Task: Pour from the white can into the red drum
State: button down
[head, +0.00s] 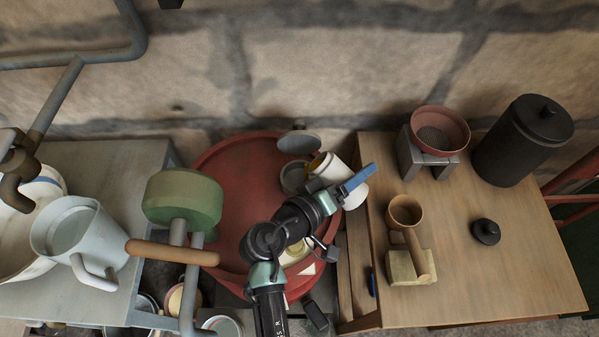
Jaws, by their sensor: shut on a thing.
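The white can (351,191) is in my gripper (346,187), at the right edge of the red drum. One blue finger shows across the can's near side; the other finger is hidden. The can is tilted, its yellowish mouth facing up and left, beside the drum's opening. The red drum (228,188) is a wide round vessel with a red top. A grey round opening (293,178) with a raised grey lid (298,142) sits near its back right edge. Whether anything flows from the can cannot be told. My arm hides part of the drum's front.
A wooden table (470,270) on the right holds a black canister (523,140), a red bowl (440,131) and a brown cup (404,211). A stone wall stands behind.

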jog(key=shift+d+f+n+h+b, duration=0.2)
jog(key=shift+n+h+b, duration=0.4)
jog(key=shift+n, duration=0.6)
dwell(1.6)
jog(key=shift+w+a+r+n+h, duration=0.25)
jog(key=shift+a+r+n+h, duration=0.3)
jog(key=shift+n, duration=0.15)
dwell(1.1)
jog(key=shift+a+r+n+t+h+p, duration=0.1)
jog(key=shift+r+n+t+h+p, duration=0.2)
jog(key=shift+r+n+p, duration=0.35)
dwell(1.0)
jog(key=shift+w+a+f+n+h+b, duration=0.15)
jog(key=shift+f+n+h+b, duration=0.1)
jog(key=shift+n+b, duration=0.4)
dwell(0.9)
jog(key=shift+r+n, duration=0.1)
jog(key=shift+n, duration=0.2)
